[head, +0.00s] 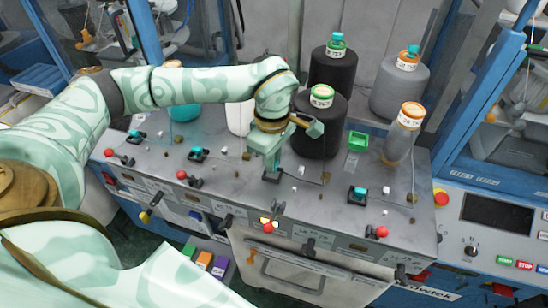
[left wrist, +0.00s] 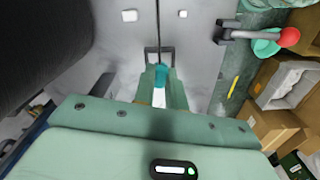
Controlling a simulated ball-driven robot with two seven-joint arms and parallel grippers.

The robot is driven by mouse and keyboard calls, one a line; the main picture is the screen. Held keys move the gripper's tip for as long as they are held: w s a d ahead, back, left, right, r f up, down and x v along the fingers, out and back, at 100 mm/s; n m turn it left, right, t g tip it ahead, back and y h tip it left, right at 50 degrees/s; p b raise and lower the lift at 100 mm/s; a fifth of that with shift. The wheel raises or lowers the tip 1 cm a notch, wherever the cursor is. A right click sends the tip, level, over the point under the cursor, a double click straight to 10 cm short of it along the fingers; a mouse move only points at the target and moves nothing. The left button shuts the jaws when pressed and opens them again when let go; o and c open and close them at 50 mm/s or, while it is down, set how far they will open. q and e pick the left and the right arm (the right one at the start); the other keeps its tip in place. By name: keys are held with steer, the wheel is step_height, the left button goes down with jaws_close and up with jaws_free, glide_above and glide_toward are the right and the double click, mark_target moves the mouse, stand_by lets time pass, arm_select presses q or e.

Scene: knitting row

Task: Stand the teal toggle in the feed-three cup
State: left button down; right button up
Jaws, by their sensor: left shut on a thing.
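My left gripper (head: 271,164) points down over the grey machine deck, at the third position along the front row. It is shut on the teal toggle (left wrist: 161,73), which shows between the fingertips in the left wrist view; in the head view the fingers hide it. A small black cup (head: 272,177) sits right at the fingertips, and its dark rim (left wrist: 152,52) shows just beyond the toggle in the left wrist view. I cannot tell how deep the toggle is in the cup. My right gripper is not in view.
Similar teal toggles stand in dark cups to the left (head: 198,153) and right (head: 357,192). A black yarn cone (head: 320,130) stands close behind my gripper. Red-knobbed levers (head: 382,232) line the front edge.

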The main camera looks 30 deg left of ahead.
arm_select(q)
steer(key=shift+f, duration=0.25)
steer(key=shift+f+b, duration=0.45)
steer(key=shift+f, duration=0.05)
